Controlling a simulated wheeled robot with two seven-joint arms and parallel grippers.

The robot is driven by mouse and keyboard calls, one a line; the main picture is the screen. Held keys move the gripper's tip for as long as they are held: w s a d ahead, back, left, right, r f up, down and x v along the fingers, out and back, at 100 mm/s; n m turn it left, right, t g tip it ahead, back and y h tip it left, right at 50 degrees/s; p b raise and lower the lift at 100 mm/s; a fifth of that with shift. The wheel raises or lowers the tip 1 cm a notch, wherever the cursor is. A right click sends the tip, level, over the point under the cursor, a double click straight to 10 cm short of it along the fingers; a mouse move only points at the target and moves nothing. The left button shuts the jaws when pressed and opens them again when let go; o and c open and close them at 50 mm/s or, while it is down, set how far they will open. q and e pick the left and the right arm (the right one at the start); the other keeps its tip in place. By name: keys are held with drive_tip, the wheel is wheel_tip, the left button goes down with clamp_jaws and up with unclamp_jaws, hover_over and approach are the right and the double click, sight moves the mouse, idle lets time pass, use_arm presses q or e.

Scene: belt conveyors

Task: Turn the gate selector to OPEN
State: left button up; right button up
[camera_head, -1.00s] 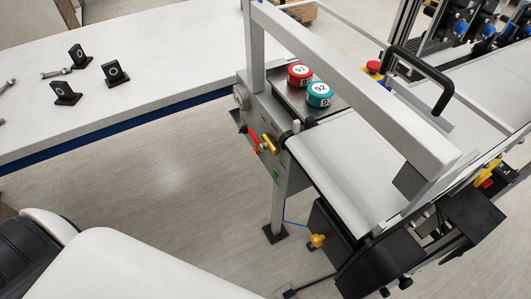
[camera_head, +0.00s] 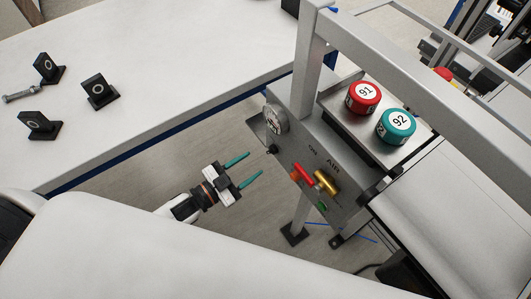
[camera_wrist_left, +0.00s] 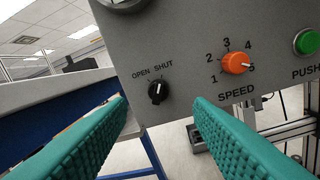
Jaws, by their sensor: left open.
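The gate selector is a small black knob (camera_wrist_left: 158,91) with a white pointer mark, on a grey panel under the words OPEN and SHUT in the left wrist view. The mark points roughly upward; which word it is set to I cannot tell. In the head view the knob (camera_head: 271,149) shows small on the panel below the round gauge. My left gripper (camera_head: 255,163) is open and empty, its two teal fingers aimed at the panel and apart from it. In the left wrist view the knob appears between the fingertips (camera_wrist_left: 158,102). My right gripper is not in view.
An orange SPEED knob (camera_wrist_left: 235,63) and a green push button (camera_wrist_left: 306,42) sit right of the selector. A red handle (camera_head: 303,172) and brass fitting (camera_head: 326,182) stick out of the frame. The white table (camera_head: 150,60) lies left, the conveyor belt (camera_head: 450,215) right.

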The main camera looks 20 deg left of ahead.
sight(268, 153)
use_arm(q)
drive_tip(key=x, duration=0.6)
drive_tip(key=shift+w+d, duration=0.1)
drive_tip(key=shift+w, duration=0.1)
drive_tip(key=c, duration=1)
